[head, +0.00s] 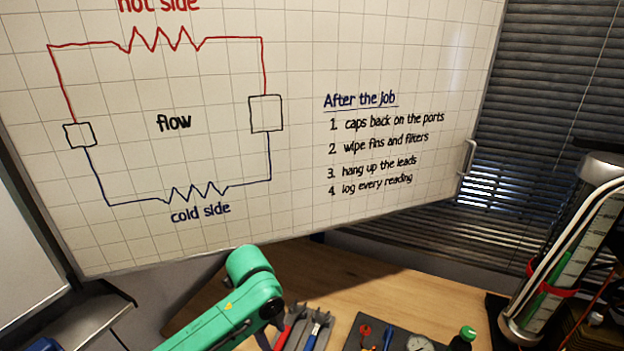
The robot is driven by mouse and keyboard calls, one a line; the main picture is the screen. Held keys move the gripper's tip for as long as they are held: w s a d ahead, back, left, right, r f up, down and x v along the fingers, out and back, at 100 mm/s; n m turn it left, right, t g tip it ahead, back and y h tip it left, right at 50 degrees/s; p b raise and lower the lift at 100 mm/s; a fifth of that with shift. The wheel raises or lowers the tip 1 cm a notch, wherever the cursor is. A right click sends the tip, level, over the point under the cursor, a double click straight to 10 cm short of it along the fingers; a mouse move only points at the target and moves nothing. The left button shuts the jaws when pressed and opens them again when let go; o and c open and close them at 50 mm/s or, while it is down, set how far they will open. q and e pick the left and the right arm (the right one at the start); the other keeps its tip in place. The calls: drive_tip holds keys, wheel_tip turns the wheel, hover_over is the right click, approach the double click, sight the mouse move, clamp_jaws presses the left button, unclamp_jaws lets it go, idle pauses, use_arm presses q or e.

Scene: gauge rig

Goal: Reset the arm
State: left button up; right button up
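A green arm link (240,300), which appears to be mine, rises from the bottom edge left of centre, in front of the table's left part. Its bend is near the top and its dark joint end points down to the right. Neither gripper shows in the head view. The lower part of the arm is cut off by the bottom edge, and no second arm is seen.
A wooden table (350,285) holds tools with red and blue handles (305,328), a dark mat (398,333) with a round gauge (419,343), and a green-capped bottle (464,338). A clear graduated cylinder (560,265) stands at right. A whiteboard (330,60) hangs behind.

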use_arm(q)
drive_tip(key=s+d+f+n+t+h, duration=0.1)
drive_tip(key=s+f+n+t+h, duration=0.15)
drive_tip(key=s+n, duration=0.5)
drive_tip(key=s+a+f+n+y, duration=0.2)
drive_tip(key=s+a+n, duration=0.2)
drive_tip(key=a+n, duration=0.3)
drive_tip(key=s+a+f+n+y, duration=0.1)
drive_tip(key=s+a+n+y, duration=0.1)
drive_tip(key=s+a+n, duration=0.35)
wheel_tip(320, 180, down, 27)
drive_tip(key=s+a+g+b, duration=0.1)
drive_tip(key=b, duration=0.3)
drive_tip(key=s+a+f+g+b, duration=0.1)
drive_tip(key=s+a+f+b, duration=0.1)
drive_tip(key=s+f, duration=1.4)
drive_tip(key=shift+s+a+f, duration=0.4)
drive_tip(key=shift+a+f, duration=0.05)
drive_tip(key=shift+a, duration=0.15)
